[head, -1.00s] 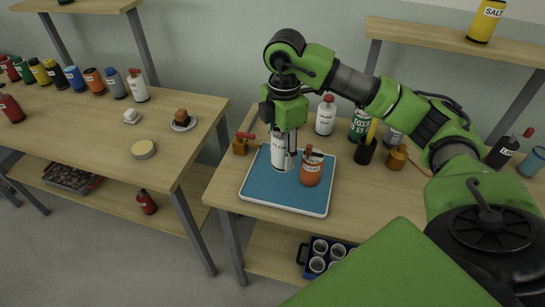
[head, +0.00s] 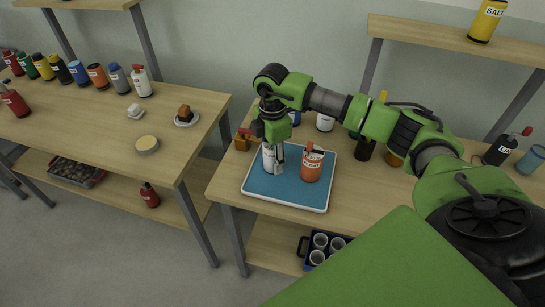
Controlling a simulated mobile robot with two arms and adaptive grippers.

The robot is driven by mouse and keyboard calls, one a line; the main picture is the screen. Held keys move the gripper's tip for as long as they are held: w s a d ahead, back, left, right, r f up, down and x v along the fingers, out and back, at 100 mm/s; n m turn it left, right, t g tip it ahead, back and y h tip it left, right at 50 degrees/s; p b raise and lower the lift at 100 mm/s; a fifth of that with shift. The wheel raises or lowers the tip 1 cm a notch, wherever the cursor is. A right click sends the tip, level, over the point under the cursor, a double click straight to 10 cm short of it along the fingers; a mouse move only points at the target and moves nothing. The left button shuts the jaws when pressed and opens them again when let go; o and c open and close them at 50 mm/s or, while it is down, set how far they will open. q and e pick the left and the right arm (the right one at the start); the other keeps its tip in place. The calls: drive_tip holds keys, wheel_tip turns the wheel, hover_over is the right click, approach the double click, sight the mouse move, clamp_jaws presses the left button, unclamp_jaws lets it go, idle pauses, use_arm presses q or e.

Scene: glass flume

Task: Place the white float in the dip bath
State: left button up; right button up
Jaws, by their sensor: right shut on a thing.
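My right gripper (head: 279,155) points down over the left half of a white-rimmed tray with a blue floor (head: 262,188). It is shut on a white can-like thing (head: 269,158), upright at the tray's left back; fingers partly cover it, and I cannot tell whether it touches the floor. An orange cup (head: 312,168) with a white label and something in its top stands to the right in the tray. Which thing is the white float is unclear; a small white piece (head: 136,111) lies on the left table. I cannot identify a dip bath for certain. My left gripper is out of view.
A brown knob-like thing (head: 242,143) sits by the tray's back left corner. Bottles stand behind it, partly hidden by my right arm. A gap separates this table from the left table (head: 90,125), which holds a row of bottles. A blue crate of cups (head: 322,247) sits below.

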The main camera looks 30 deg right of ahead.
drive_tip(key=shift+f, duration=0.1)
drive_tip(key=o, duration=1.2)
drive_tip(key=shift+r, duration=0.3)
wheel_tip(320, 180, up, 12)
drive_tip(key=shift+f+b, duration=0.15)
drive_tip(key=shift+b, duration=0.75)
